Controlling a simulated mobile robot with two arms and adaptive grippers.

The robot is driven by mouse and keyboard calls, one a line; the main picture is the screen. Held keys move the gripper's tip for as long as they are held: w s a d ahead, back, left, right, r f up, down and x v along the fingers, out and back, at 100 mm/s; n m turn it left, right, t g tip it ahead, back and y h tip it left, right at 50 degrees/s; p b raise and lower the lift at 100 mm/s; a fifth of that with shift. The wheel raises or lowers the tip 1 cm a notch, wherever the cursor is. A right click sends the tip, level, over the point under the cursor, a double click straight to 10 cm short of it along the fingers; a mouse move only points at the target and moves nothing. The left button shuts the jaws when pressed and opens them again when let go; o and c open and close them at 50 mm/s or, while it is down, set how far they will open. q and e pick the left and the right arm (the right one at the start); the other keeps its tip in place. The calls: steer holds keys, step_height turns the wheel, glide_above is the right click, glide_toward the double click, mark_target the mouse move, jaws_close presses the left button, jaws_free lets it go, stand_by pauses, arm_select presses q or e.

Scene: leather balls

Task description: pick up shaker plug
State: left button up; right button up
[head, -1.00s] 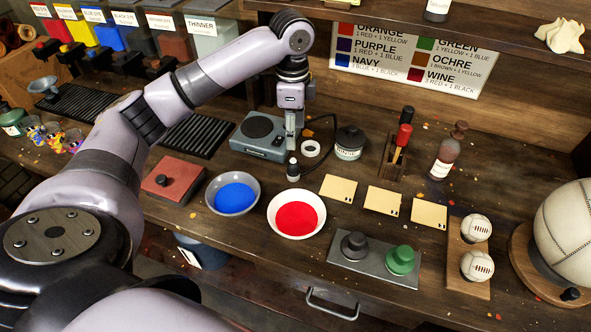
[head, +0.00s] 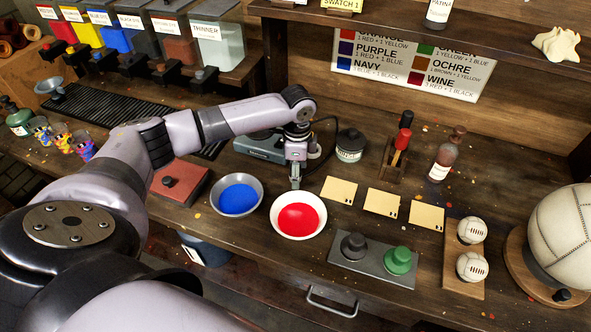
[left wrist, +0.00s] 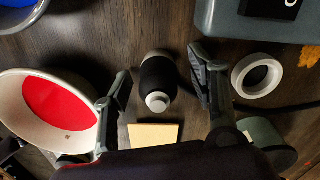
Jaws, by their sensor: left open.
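A small dark cylinder with a white rounded tip (left wrist: 159,87), which looks like the shaker plug, lies between the spread fingers of my left gripper (left wrist: 158,68) in the left wrist view. Gaps show on both sides, and no contact is visible. In the head view my left gripper (head: 295,184) points down at the bench, just behind the red paint bowl, and hides the small piece. The left gripper is open and empty. My right gripper is not in view.
The red paint bowl (head: 299,222) is close to the gripper, with the blue paint bowl (head: 238,200) to its left. A white tape ring (left wrist: 257,76) and a yellow card (left wrist: 153,135) are nearby. A rinse jar (head: 350,146) stands behind right.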

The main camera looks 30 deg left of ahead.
arm_select(q)
steer(key=shift+c, duration=0.2)
steer(key=c, duration=1.1)
steer(key=shift+c, duration=0.2)
